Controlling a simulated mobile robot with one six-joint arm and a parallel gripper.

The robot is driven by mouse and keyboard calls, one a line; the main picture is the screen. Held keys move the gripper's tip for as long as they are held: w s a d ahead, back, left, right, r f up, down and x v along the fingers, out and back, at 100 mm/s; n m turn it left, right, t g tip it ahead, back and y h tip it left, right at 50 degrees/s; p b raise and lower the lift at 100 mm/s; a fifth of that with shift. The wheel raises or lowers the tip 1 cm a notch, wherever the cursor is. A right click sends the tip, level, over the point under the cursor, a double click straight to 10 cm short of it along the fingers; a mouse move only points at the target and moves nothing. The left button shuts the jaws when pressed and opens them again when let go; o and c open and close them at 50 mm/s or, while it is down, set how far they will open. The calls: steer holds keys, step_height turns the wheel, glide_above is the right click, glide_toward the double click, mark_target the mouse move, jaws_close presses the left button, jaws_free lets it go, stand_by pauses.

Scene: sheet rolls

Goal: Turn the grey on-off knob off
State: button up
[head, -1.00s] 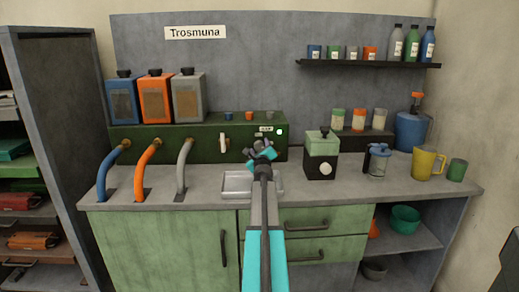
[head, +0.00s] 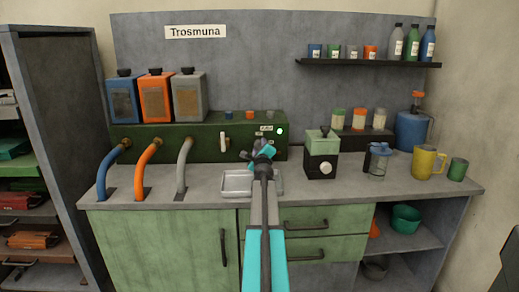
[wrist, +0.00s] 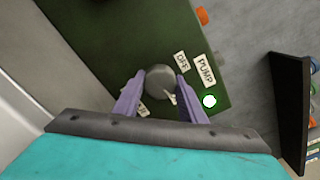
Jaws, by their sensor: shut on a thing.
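The grey knob (wrist: 158,82) sits on the green panel, between my gripper's two purple fingers in the wrist view. My gripper (wrist: 160,76) is shut on it. A pale mark shows at the knob's lower right edge. An OFF label (wrist: 182,62) is above right of the knob, and a PUMP label (wrist: 205,70) is farther right. Another label (wrist: 143,110) is partly hidden by the left finger. The lamp (wrist: 209,101) is lit; it shows green in the head view (head: 280,130). There my gripper (head: 259,150) hides the knob against the dark green box (head: 190,150).
A metal tray (head: 234,193) lies on the counter below my arm. A green-and-black grinder (head: 321,160) stands close on the right. A white lever (head: 223,141) and grey pipe (head: 183,165) are on the left. A dark shelf (wrist: 292,115) shows at the right in the wrist view.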

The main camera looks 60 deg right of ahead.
steer(key=n+b, duration=0.1)
steer(key=n, duration=0.3)
steer(key=shift+d, duration=0.1)
steer(key=n+b, duration=0.1)
steer(key=n, duration=0.3)
steer(key=n+b, duration=0.2)
steer(key=n, duration=0.2)
steer(key=shift+b, duration=0.3)
steer(key=shift+r+n+b, duration=0.15)
steer(key=shift+n+b, duration=0.6)
steer(key=shift+n, duration=0.85)
steer(key=o, duration=1.1)
steer(key=shift+c, duration=0.2)
